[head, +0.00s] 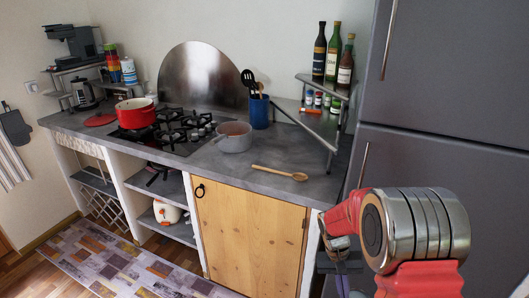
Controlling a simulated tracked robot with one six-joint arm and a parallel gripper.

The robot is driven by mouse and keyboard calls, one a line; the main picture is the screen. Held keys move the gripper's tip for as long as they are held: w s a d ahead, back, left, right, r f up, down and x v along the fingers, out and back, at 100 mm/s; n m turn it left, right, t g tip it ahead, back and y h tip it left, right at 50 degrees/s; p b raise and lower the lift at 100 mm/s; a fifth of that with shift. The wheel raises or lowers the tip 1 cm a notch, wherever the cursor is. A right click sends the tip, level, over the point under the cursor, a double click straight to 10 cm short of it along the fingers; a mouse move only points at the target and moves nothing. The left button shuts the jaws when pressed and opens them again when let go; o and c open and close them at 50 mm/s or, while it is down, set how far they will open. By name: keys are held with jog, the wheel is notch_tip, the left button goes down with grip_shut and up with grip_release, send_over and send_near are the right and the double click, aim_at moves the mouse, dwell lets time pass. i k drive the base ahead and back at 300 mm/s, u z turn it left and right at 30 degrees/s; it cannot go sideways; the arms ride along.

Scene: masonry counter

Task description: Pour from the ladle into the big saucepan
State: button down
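A grey saucepan (235,143) stands on the counter just right of the hob, with a brownish inside. A red pot (137,116) sits on the left part of the hob. I cannot tell for sure which one is the big saucepan. No ladle is clearly recognisable; black-headed utensils (249,78) stand in a blue holder (259,112), and a wooden spoon (281,173) lies near the counter's front edge. My red and silver arm is at the lower right. My gripper (341,264) is partly hidden below it, apart from the counter things, and its fingers are unclear.
A gas hob (182,130) fills the middle of the counter (230,176). A corner shelf (320,124) holds bottles and small jars at the right. A tall grey fridge (450,90) stands close by my arm. The counter around the wooden spoon is clear.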

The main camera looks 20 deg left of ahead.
aim_at(233, 137)
jog(key=u, duration=0.35)
jog(key=i, duration=0.45)
jog(key=u, duration=1.95)
jog(key=i, duration=0.65)
jog(key=u, duration=0.5)
